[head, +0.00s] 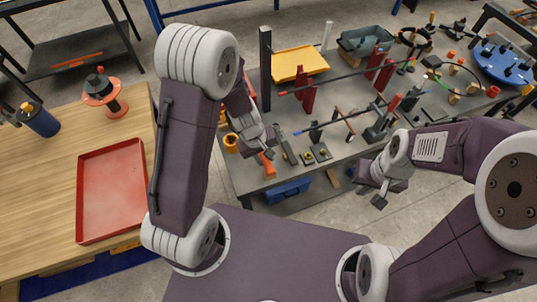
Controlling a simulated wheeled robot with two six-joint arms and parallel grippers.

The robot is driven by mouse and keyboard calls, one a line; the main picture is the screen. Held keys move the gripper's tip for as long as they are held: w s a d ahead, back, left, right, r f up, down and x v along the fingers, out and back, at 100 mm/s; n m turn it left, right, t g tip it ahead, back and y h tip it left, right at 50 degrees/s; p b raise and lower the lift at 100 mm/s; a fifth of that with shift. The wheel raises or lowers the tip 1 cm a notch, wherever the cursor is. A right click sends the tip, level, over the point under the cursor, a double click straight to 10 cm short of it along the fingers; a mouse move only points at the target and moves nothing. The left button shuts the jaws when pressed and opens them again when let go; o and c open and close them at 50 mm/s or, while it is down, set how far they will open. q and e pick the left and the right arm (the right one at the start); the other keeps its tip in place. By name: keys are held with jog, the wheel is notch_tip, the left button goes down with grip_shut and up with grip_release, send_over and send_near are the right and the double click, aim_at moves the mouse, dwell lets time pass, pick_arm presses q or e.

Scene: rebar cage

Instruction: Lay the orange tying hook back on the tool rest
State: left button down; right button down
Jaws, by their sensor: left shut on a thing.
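My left gripper (262,146) is over the near left edge of the grey work table. An orange piece (267,164), which looks like the tying hook's handle, shows just below its fingertips. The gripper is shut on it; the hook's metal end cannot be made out. Small dark blocks with yellow marks (321,153) and a grey bar-like tool lie on the table right of the gripper; I cannot tell which of these is the tool rest. My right gripper (372,194) hangs in front of the table's near edge, its fingers apart and empty.
The grey table (262,182) carries a yellow tray (299,63), red uprights (309,92), long bars and a blue round plate (507,62). A wooden bench at the left holds a red tray (111,190), an orange-and-black spool (101,88) and a blue cylinder (38,120).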

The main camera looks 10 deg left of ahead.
pick_arm(q)
jog(key=shift+f, duration=0.2)
jog(key=shift+a, duration=0.1)
jog(key=c, duration=1.5)
grip_release()
jog(key=shift+f, duration=0.15)
jog(key=shift+c, duration=0.2)
jog(key=o, duration=0.4)
jog(key=shift+c, duration=0.2)
jog(key=s+a+r+m+p, duration=0.1)
jog(key=s+a+r+m, duration=0.1)
jog(key=s+r, duration=0.1)
jog(key=s+a+r+m+y+p, duration=0.1)
jog(key=s+a+r+m, duration=0.1)
jog(key=r, duration=0.4)
jog(key=s+a+r+m+p, duration=0.2)
jog(key=s+r, duration=0.1)
jog(key=r, duration=0.2)
jog(key=shift+s+a+m+y, duration=0.15)
jog(key=shift+s+m+y, duration=0.15)
